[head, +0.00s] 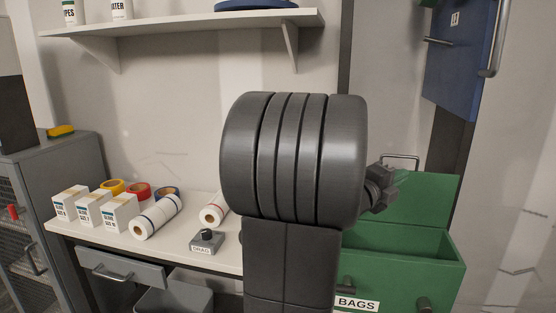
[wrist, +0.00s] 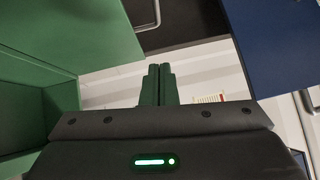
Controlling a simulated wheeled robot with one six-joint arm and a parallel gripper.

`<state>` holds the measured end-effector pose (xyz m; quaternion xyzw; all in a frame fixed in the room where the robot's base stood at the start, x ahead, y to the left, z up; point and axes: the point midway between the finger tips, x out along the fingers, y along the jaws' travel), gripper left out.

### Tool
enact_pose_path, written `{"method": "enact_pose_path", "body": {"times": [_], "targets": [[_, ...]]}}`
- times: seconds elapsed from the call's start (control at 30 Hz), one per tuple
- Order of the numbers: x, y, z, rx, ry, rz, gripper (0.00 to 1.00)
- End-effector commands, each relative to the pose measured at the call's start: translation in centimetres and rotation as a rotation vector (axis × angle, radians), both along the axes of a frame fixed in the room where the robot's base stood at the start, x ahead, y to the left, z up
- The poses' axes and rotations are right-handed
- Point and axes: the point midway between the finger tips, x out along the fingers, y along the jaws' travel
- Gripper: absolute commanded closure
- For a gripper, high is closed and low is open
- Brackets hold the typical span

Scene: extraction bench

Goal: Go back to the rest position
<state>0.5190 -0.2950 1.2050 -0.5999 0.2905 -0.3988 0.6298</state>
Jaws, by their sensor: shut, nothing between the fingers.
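My gripper (wrist: 159,70) is shut and empty, its two fingers together in the wrist view. In the head view, only part of my gripper end (head: 385,186) shows to the right of my large dark arm link, which hides the rest. In the wrist view, green panels (wrist: 60,30) fill the left side and a blue panel (wrist: 275,45) fills the upper right. How far my gripper is from them I cannot tell.
A white bench (head: 90,234) holds boxes, tape rolls, paper rolls and a DRAG control box (head: 206,241). A wall shelf (head: 180,22) is above. A blue door (head: 460,55) with handles hangs at upper right. A grey drawer (head: 122,272) is under the bench.

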Motion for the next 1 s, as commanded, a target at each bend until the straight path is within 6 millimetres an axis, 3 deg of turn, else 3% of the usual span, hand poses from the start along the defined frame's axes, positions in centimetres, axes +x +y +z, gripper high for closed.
{"method": "enact_pose_path", "body": {"times": [0.17, 0.37, 0.7, 1.0], "targets": [[-1.2, 0.3, -0.8, -0.011, -0.045, 0.003, 1.0], [-4.4, 1.1, -1.3, -0.01, -0.042, 0.001, 1.0], [-7.6, 6.3, -2.1, -0.009, -0.041, 0.005, 1.0], [-9.2, 8.9, -2.5, -0.009, -0.041, 0.002, 1.0]]}}
